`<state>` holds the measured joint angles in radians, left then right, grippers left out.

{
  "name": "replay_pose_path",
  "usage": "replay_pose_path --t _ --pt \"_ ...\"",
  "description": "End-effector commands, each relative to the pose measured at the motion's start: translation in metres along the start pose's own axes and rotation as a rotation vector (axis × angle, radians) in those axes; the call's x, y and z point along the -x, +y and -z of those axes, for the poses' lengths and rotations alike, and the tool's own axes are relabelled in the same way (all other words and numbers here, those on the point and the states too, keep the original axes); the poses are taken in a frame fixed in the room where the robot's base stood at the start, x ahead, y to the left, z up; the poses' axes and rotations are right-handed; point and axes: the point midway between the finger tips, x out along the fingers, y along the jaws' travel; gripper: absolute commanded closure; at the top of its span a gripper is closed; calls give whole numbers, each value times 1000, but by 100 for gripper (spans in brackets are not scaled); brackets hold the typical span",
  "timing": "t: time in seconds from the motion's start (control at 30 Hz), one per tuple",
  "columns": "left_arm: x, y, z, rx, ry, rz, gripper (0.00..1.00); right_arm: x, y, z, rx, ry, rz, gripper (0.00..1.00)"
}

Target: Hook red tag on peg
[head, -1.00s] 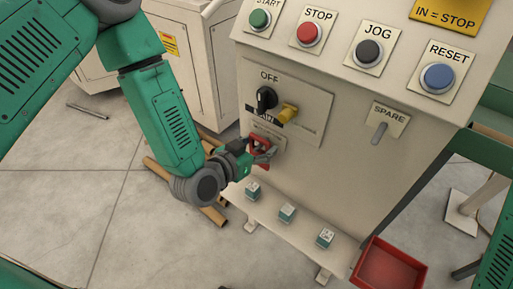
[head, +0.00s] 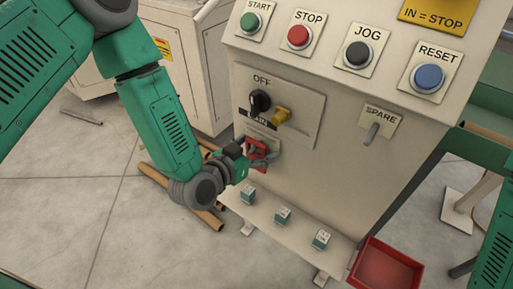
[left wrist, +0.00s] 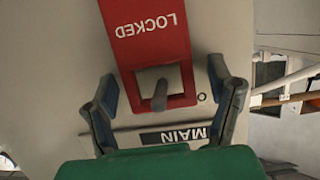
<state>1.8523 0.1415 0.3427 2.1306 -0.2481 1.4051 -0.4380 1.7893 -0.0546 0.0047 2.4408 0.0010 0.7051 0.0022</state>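The red tag (head: 258,149) is against the front of the control panel, below the black OFF switch. In the left wrist view the tag (left wrist: 148,35) appears upside down, reading LOCKED, with a square window. A grey peg (left wrist: 159,95) shows inside that window and seems to poke through it. My left gripper (head: 262,152) is at the tag. In the left wrist view its fingers (left wrist: 162,75) stand open on either side of the tag, with gaps to both edges. My right gripper is out of view.
Above are the black switch (head: 260,102) and a yellow knob (head: 282,115). Small blocks (head: 283,215) stand on a ledge below, and a red bin (head: 385,268) is at lower right.

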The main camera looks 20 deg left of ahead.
Motion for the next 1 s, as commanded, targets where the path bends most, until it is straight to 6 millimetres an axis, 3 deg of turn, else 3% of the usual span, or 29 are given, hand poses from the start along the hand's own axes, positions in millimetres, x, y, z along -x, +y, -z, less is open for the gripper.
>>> replay_pose_path --t 0.37,0.8,1.0 --pt "8 0 0 0 -2 0 25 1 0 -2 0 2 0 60" --pt "94 0 -1 2 -4 -1 25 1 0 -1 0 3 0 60" --pt "115 0 -2 0 -3 0 25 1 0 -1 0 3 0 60"
